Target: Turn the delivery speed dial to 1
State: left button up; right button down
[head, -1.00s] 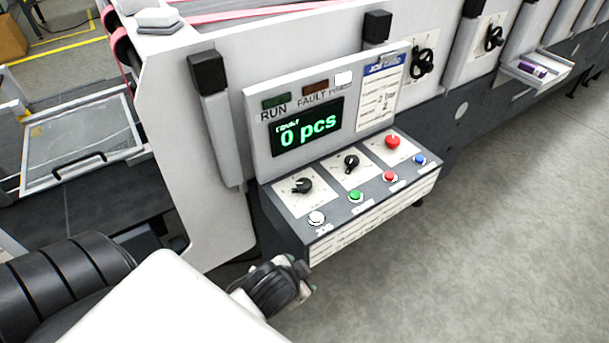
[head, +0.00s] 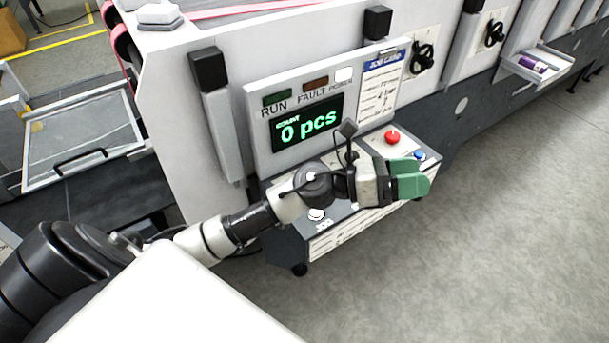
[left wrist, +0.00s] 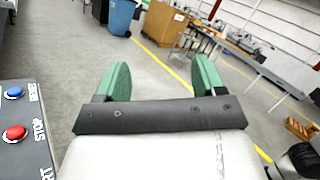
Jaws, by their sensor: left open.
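The control panel (head: 340,234) juts out below the display reading "0 pcs" (head: 309,129). Its dials are hidden behind my left arm in the head view, so no dial position can be read. My left gripper (head: 412,180), with green fingers, is in front of the right part of the panel, near the blue button (head: 420,155). It is open and empty; the left wrist view shows the fingers (left wrist: 161,80) spread apart, facing the open floor. A blue button (left wrist: 14,92) and a red button (left wrist: 14,133) show at that view's left edge. My right gripper is out of view.
A red mushroom button (head: 392,138) and a white button (head: 317,214) remain visible on the panel. Black handwheels (head: 421,58) are on the machine wall to the right. A small tray (head: 540,66) juts out farther along. The floor to the right is clear.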

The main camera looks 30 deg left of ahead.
pick_arm(q)
jog(key=w+a+f+m+g+y, duration=0.3)
jog(key=a+f+m+g+y, duration=0.55)
jog(key=m, duration=0.45)
jog(key=a+m+g+y, duration=0.2)
jog(key=a+y, duration=0.7)
jog(key=a, duration=0.7)
jog(key=f+p, duration=0.1)
jog(key=f, duration=0.2)
jog(key=f+p, duration=0.1)
jog(key=f, duration=0.1)
jog(key=f+p, duration=0.2)
jog(key=f, duration=0.1)
jog(key=shift+w+d+f, duration=0.25)
jog(key=shift+f, duration=0.6)
